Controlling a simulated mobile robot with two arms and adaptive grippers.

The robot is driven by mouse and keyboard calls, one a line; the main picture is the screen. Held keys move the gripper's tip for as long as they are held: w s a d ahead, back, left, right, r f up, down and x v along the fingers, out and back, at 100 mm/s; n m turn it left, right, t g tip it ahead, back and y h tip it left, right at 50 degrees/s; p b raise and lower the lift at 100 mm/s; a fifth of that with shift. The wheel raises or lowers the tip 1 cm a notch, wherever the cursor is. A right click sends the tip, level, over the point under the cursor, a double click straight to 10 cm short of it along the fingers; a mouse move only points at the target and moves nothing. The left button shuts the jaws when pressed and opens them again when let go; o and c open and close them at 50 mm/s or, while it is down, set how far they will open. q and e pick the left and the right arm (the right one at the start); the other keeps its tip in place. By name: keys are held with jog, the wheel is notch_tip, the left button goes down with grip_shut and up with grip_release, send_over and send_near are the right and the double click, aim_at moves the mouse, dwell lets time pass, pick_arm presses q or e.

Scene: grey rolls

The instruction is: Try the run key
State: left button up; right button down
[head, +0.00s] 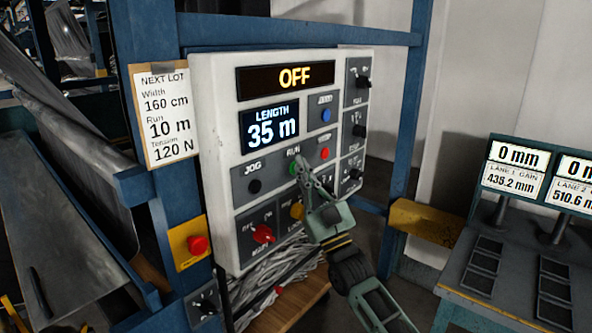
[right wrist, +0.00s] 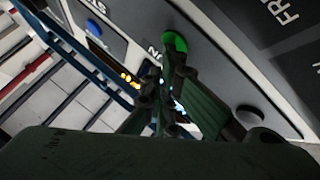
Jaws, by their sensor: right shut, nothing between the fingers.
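The green run key (head: 293,169), under the label RUN, is on the white control panel (head: 215,130). It also shows in the right wrist view (right wrist: 174,41). My right gripper (head: 302,163) is shut and empty, its fingertips right at the run key and partly covering it in the head view. I cannot tell whether they touch or press it. The panel's top display (head: 294,77) reads OFF. The length display (head: 272,124) reads 35 m. My left gripper is not in view.
A black jog button (head: 254,186), a red button (head: 324,153), a blue button (head: 326,115) and a red knob (head: 262,233) surround the key. A paper note (head: 167,116) says Run 10 m. A red stop button (head: 197,245) is lower left. A gauge bench (head: 470,270) stands right.

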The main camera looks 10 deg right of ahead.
dwell(0.4)
jog(key=shift+s+d+p, duration=0.35)
jog(key=shift+s+d, duration=0.15)
jog(key=shift+s, duration=0.15)
jog(key=shift+s+d+p, duration=0.45)
jog(key=shift+s+d, duration=0.35)
jog(key=shift+s, duration=0.2)
jog(key=shift+s+d+p, duration=0.45)
jog(key=shift+s+d, duration=0.3)
jog(key=shift+s, duration=0.2)
